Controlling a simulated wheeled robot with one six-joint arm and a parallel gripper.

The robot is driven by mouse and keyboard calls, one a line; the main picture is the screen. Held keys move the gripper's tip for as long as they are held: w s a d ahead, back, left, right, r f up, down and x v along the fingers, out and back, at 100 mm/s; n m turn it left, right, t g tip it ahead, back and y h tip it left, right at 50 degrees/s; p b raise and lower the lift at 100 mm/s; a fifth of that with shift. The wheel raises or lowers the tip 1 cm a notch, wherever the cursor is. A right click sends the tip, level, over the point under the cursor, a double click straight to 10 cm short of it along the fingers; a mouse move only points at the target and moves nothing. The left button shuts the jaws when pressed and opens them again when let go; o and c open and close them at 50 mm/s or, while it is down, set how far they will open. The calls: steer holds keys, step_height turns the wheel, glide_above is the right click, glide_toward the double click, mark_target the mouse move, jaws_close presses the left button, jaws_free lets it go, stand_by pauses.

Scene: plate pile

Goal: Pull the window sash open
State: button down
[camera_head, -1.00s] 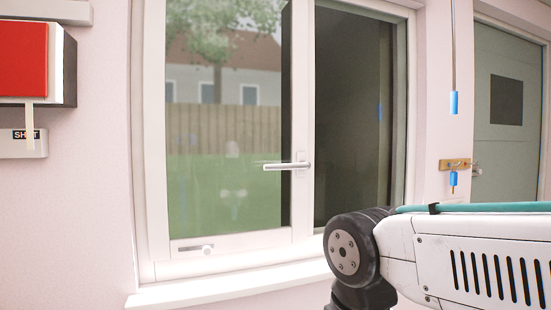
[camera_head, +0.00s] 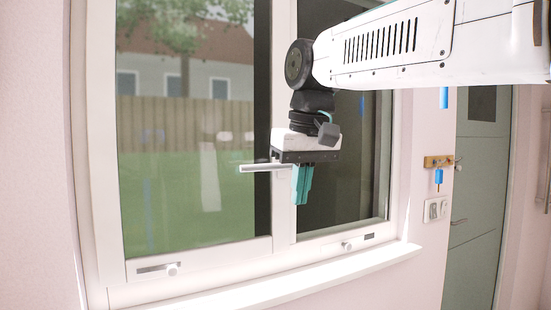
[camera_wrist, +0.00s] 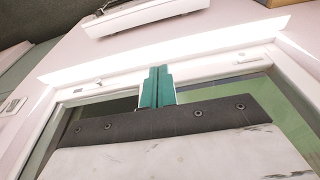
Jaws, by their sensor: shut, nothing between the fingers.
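The window has a white frame (camera_head: 98,160) with two panes side by side. The left sash (camera_head: 200,253) has clear glass showing a fence and a house. Its grey lever handle (camera_head: 262,167) sits on the middle upright and lies level, pointing left. I see no clear gap around the sash. My gripper (camera_head: 301,200) hangs down just right of the handle's base, its teal fingers together and empty. I cannot tell whether it touches the handle. In the wrist view my gripper (camera_wrist: 157,70) shows its teal fingers closed against the white frame, and the handle is hidden.
A white sill (camera_head: 290,285) juts out below the window. Small white knobs (camera_head: 172,269) sit on the bottom rails.

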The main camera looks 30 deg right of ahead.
steer(key=w+d+r+t, duration=0.1)
steer(key=w+d+r, duration=0.1)
steer(key=w+r, duration=1.1)
steer(key=x, duration=0.8)
steer(key=shift+s+a+f, duration=0.25)
steer(key=shift+f, duration=0.25)
steer(key=shift+s, duration=0.1)
